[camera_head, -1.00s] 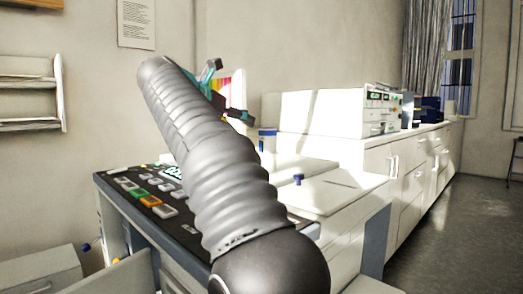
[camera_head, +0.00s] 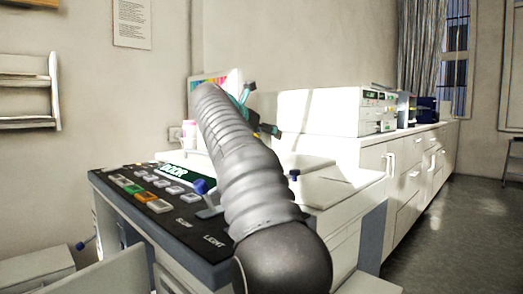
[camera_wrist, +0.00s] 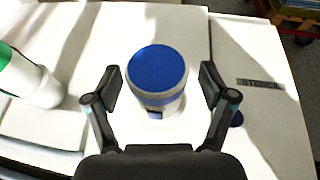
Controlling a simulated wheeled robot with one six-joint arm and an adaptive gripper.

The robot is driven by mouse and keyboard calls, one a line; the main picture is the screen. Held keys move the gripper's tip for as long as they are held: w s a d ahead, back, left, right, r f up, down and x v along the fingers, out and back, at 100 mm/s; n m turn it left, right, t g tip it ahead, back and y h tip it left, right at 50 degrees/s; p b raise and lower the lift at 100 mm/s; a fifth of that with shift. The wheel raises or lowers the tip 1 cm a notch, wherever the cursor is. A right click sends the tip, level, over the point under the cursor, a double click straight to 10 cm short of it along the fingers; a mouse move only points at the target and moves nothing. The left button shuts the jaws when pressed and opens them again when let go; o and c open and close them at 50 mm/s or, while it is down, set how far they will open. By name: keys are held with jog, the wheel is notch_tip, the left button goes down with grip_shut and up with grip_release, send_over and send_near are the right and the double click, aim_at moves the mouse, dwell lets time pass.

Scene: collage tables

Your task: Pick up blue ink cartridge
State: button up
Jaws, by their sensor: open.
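The blue ink cartridge (camera_wrist: 157,72) is a white cylinder with a round blue top. It stands on a white surface in the middle of the wrist view. My gripper (camera_wrist: 161,84) is open, with one finger on each side of the cartridge and visible gaps between. It holds nothing. I cannot make out the cartridge in the head view, where my arm covers much of that area.
A white container with a green part (camera_wrist: 30,78) is at the left of the wrist view. A control panel (camera_head: 160,205) with keys and blue knobs (camera_head: 201,186) is left of my arm. A white box-shaped device (camera_head: 325,112) stands on the counter (camera_head: 405,160) behind.

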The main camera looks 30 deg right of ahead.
jog(key=c, duration=1.4)
jog(key=shift+r, duration=0.15)
